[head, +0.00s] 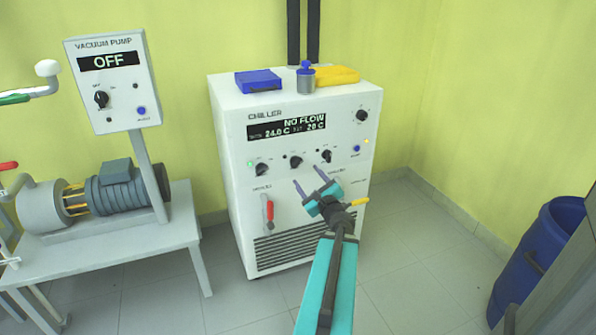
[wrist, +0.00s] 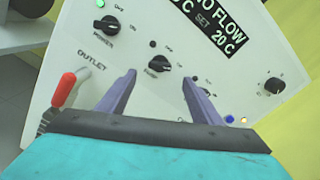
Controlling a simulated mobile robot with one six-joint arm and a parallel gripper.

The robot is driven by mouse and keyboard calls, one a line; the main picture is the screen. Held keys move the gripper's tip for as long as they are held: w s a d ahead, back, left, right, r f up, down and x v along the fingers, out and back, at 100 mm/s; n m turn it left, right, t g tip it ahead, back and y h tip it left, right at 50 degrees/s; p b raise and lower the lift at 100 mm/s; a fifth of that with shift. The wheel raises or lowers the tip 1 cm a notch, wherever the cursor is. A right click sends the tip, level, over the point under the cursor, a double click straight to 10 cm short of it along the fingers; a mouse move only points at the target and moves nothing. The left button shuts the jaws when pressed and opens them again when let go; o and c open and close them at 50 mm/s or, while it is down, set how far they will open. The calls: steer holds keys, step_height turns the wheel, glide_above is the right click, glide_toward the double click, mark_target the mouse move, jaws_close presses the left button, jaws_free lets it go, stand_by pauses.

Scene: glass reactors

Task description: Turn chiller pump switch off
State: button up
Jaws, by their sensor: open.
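The white chiller (head: 300,220) stands against the wall, and its front display (head: 290,127) reads NO FLOW. The pump switch (head: 295,161) is the middle black knob in the row below the display. It also shows in the wrist view (wrist: 158,63), just beyond and between my fingertips; its exact setting is hard to read. My gripper (head: 308,176) is open and empty in front of the panel, a little below the knob. In the wrist view its two purple fingers (wrist: 159,77) point at the knob, with no clear contact.
The power knob (head: 262,168) is left of the pump switch, another knob (head: 327,155) to its right. A red-handled outlet valve (head: 268,211) sits below. A vacuum pump (head: 125,190) on a bench stands left, a blue drum (head: 540,255) right. Open floor lies between chiller and drum.

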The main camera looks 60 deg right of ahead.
mark_target(297, 164)
steer(key=shift+b+x, duration=0.65)
steer(key=shift+x, duration=4.05)
steer(key=c, duration=1.1)
steer(key=shift+o, duration=0.2)
